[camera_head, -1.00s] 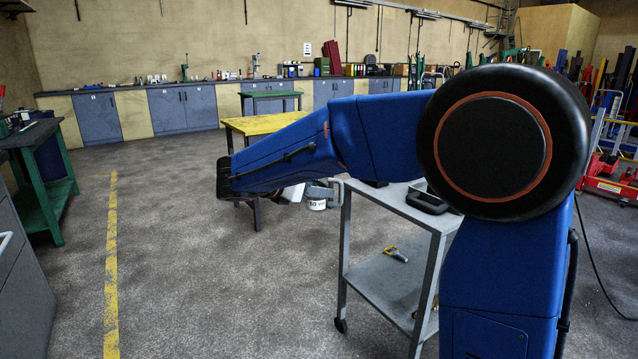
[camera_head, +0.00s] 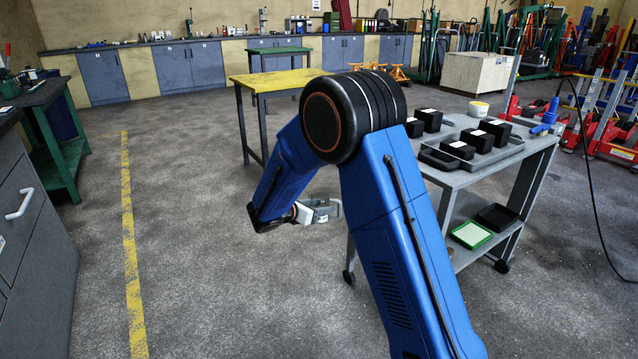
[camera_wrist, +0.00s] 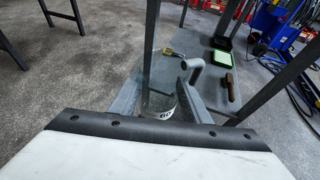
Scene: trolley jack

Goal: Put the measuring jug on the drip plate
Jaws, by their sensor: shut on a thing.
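My gripper (camera_head: 323,210) is shut on the measuring jug, held in the air left of the grey trolley. In the wrist view the clear jug (camera_wrist: 166,112), with a printed white label, sits between my two grey fingers (camera_wrist: 158,96). A grey curved handle (camera_wrist: 193,70) shows beside the right finger. In the head view the jug is small and hard to make out. A flat green-rimmed plate with a pale top (camera_head: 471,235) lies on the trolley's lower shelf and also shows in the wrist view (camera_wrist: 220,62). I cannot tell for sure whether it is the drip plate.
The trolley (camera_head: 470,178) carries a tray of several black boxes on top. A black tray (camera_head: 496,217) sits beside the green-rimmed plate. A yellow-handled tool (camera_wrist: 174,53) and a brown object (camera_wrist: 230,88) are on the lower shelf. A yellow-topped table (camera_head: 275,78) stands behind; floor at left is clear.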

